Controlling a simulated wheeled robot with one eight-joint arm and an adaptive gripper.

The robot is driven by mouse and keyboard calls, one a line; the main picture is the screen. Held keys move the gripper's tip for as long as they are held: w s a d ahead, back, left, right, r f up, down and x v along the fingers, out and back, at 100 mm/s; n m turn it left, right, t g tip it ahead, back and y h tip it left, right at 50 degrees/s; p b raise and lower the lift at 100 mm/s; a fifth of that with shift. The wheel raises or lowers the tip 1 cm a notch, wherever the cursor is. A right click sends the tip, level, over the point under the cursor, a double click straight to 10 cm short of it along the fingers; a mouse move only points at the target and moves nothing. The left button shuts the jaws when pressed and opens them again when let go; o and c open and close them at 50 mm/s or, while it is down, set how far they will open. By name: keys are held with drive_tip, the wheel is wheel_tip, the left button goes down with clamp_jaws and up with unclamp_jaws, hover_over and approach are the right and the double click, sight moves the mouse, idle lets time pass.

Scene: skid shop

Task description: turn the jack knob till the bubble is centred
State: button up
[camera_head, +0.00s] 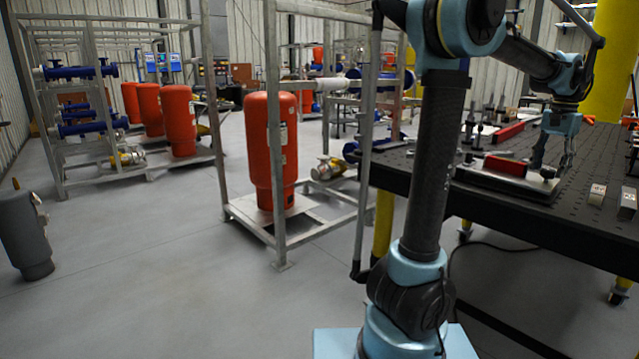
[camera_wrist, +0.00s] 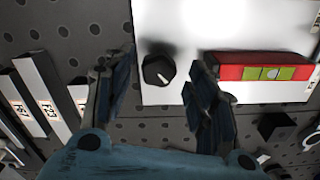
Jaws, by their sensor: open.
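The jack knob (camera_wrist: 157,71) is black with a white pointer line and sits on a white plate (camera_wrist: 175,25) in the wrist view. A red level (camera_wrist: 232,72) with a yellow-green vial (camera_wrist: 268,73) lies to the right of the knob on the plate. The bubble is a small mark near the vial's middle; its exact place is too small to judge. My gripper (camera_wrist: 160,85) is open, with one finger on each side of the knob and gaps between. In the head view my gripper (camera_head: 567,160) is over the plate on the bench, and the red level (camera_head: 506,166) shows beside it.
The dark perforated bench (camera_head: 560,215) carries small marked blocks (camera_head: 597,194) to the right of the plate. These blocks also show at the left of the wrist view (camera_wrist: 38,100). Another red bar (camera_head: 507,133) and several clamps stand farther back.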

drive_tip(key=shift+f, duration=0.45)
drive_tip(key=shift+s, duration=0.1)
drive_tip(key=shift+c, duration=0.3)
drive_tip(key=c, duration=0.9)
drive_tip(key=shift+c, duration=0.2)
drive_tip(key=m, duration=0.4)
drive_tip(key=shift+m, duration=0.4)
idle(0.6)
